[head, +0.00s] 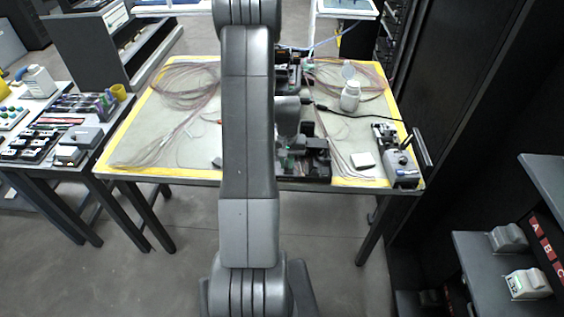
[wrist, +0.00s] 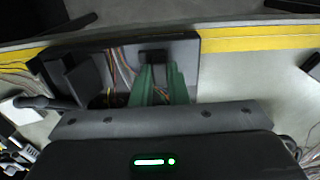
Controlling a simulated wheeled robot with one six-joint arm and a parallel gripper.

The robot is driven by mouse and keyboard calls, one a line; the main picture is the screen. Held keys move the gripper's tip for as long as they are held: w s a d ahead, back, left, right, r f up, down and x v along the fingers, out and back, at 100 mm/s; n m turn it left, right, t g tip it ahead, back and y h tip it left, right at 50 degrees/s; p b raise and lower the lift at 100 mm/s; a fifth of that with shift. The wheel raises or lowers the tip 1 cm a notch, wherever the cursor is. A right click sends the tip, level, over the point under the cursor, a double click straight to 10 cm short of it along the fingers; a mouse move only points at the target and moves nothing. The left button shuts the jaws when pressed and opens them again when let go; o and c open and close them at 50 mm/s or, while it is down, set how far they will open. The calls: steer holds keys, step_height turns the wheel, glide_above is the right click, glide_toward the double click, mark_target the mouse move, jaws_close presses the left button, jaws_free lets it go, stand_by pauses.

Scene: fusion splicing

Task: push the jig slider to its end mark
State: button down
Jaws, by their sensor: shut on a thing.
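The jig is a dark grey tray-like block (wrist: 213,72) near the yellow-edged table rim in the wrist view, with thin coloured wires in it. It also shows in the head view (head: 318,169), right of my arm at the table's front edge. My gripper (wrist: 155,66) has green fingers that reach into the jig. They are shut on a small black block (wrist: 154,56), which looks like the jig slider. The end mark cannot be made out. In the head view my arm hides part of the jig and the fingers.
The yellow-edged table (head: 140,158) carries bundles of thin fibres on both sides. A white bottle (head: 350,97) stands behind the jig.

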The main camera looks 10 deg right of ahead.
steer(key=shift+s+d, duration=0.15)
steer(key=shift+d, duration=0.45)
steer(key=shift+s+d, duration=0.15)
steer(key=shift+d, duration=0.45)
steer(key=shift+a, duration=0.1)
steer(key=c, duration=1.4)
jaws_free()
steer(key=shift+d, duration=0.2)
step_height(320, 180, up, 14)
steer(key=b, duration=0.2)
steer(key=shift+f, duration=0.1)
